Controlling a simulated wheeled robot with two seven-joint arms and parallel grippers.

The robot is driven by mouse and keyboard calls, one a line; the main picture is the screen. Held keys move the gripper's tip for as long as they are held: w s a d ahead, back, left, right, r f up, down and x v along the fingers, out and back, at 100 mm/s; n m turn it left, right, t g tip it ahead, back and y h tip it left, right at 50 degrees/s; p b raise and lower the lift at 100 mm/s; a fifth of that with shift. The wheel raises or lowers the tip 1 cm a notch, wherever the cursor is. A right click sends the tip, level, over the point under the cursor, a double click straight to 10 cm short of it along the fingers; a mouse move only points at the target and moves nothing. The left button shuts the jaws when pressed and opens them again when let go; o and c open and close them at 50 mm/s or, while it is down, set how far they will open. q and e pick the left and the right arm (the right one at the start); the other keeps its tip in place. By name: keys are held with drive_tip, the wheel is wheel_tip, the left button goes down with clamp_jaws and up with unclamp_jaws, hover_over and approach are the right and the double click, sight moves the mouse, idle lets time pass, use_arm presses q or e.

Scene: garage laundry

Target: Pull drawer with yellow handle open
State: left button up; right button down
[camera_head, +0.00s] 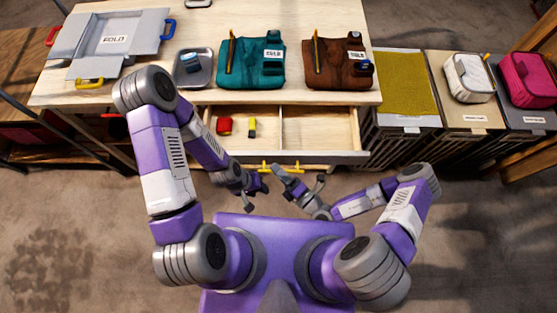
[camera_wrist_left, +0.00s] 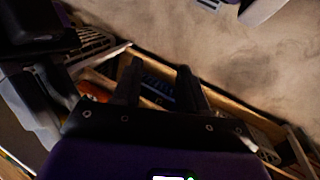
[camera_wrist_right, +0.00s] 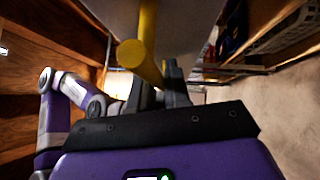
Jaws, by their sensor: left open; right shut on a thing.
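The drawer (camera_head: 345,132) under the worktable is pulled out, so its divided inside shows from above. Its yellow handle (camera_head: 264,168) is on the front panel. In the right wrist view the yellow handle (camera_wrist_right: 148,35) passes close to my fingers. My right gripper (camera_head: 279,172) is shut on the handle; its fingertips (camera_wrist_right: 160,85) are partly hidden behind the bar. My left gripper (camera_head: 262,187) is open and empty, just in front of the drawer and left of the right gripper. Its spread fingers (camera_wrist_left: 158,85) show in the left wrist view.
A red item (camera_head: 224,125) and a yellow item (camera_head: 252,127) lie in the drawer. The worktable (camera_head: 200,100) holds a grey tray (camera_head: 193,68), a teal garment (camera_head: 255,65) and a brown garment (camera_head: 338,62). Hampers (camera_head: 405,85) stand to the right. The floor around me is clear.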

drive_tip(key=shift+s, duration=0.15)
drive_tip(key=c, duration=1.2)
unclamp_jaws()
drive_tip(key=v, duration=0.7)
drive_tip(key=shift+s+d, duration=0.15)
drive_tip(key=shift+d, duration=0.1)
